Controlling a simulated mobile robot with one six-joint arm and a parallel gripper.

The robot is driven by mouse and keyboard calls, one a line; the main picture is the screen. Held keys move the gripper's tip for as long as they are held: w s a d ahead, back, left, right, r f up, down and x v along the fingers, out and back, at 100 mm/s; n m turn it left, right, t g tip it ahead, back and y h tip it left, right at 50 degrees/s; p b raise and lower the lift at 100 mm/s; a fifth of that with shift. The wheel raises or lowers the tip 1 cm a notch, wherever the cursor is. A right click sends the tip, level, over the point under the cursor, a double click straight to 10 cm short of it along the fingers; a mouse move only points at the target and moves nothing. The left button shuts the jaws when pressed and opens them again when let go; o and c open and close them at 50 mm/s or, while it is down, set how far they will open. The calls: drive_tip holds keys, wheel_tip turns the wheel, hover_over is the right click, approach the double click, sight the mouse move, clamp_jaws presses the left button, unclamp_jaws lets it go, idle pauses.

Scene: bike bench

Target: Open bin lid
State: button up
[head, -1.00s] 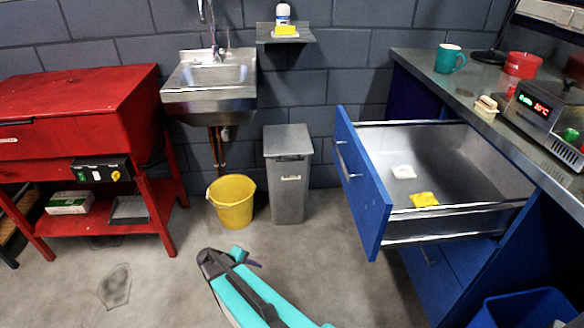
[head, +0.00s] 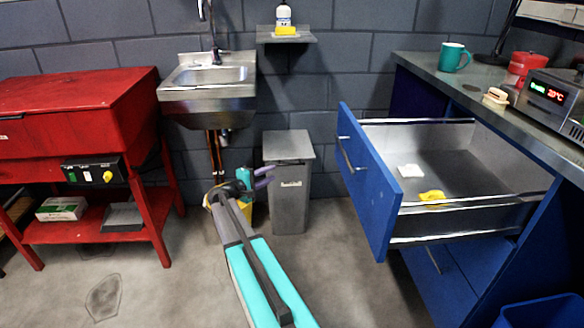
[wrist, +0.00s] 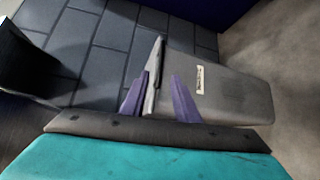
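The grey bin (head: 290,200) stands upright against the wall, and its flat lid (head: 288,145) is closed. My gripper (head: 268,177) is at the bin's upper left edge, its purple fingertips overlapping that edge just below the lid in the head view. In the wrist view the gripper (wrist: 158,96) is open, with one finger on each side of the lid's edge (wrist: 157,66) as seen. The bin's front (wrist: 235,95) with its label is to the right. I cannot tell whether either finger touches the lid.
The yellow bucket (head: 222,232) is mostly hidden behind my arm. A sink (head: 208,85) hangs above it. The blue drawer (head: 366,180) stands open to the right of the bin. A red cabinet (head: 75,100) is at left. The floor in front is clear.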

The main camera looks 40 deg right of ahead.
drive_tip(key=shift+d, duration=0.1)
drive_tip(key=d+b, duration=0.1)
drive_tip(key=d, duration=0.3)
drive_tip(key=d+f+b, duration=0.1)
drive_tip(key=d, duration=0.4)
drive_tip(key=w+d+f+b, duration=0.1)
drive_tip(key=d, duration=0.3)
drive_tip(key=shift+d, duration=0.2)
